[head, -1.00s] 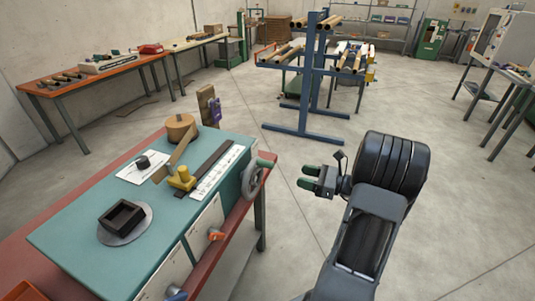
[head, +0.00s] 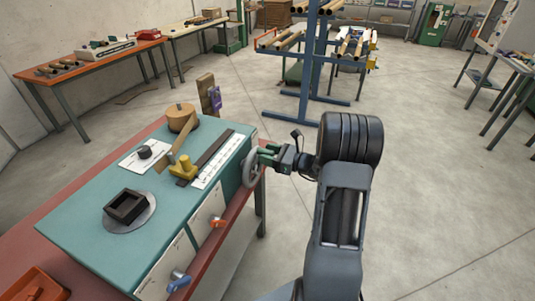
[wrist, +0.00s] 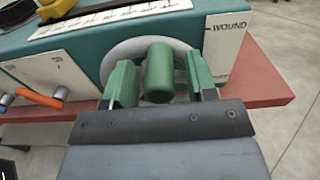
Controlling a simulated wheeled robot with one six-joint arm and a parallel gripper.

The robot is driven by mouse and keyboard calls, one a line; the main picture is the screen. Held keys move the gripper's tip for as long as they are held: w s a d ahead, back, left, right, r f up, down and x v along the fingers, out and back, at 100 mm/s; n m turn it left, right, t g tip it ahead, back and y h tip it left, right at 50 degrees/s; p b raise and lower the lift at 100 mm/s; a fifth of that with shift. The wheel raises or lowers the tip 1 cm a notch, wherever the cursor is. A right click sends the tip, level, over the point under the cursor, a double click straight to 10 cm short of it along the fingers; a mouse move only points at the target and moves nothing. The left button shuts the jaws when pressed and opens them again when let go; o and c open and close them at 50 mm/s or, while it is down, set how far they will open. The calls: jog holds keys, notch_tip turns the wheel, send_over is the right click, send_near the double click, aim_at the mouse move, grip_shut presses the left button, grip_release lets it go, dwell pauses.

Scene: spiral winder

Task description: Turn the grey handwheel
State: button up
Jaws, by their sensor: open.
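The grey handwheel (head: 251,170) is on the right end of the teal machine. In the wrist view its pale rim (wrist: 122,50) arcs behind my fingers. My gripper (head: 267,154) is at the wheel's near-right side, its fingers pointing at the machine. In the wrist view my gripper (wrist: 158,66) is open, one green finger on each side of a green rounded cylinder (wrist: 159,76). The cylinder looks like the wheel's handle. Small gaps show between it and both fingers. The lower wheel and the handle's base are hidden.
The teal machine top (head: 90,240) carries a yellow block (head: 183,168), a cardboard roll (head: 182,118) and a black tray (head: 125,206). An orange-handled lever (head: 218,222) sits on its front panel. A red ledge (wrist: 262,85) runs below the wheel. A blue rack (head: 310,75) stands behind; open floor lies right.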

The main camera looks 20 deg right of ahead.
jog(key=shift+a, duration=0.1)
grip_shut()
dwell(0.5)
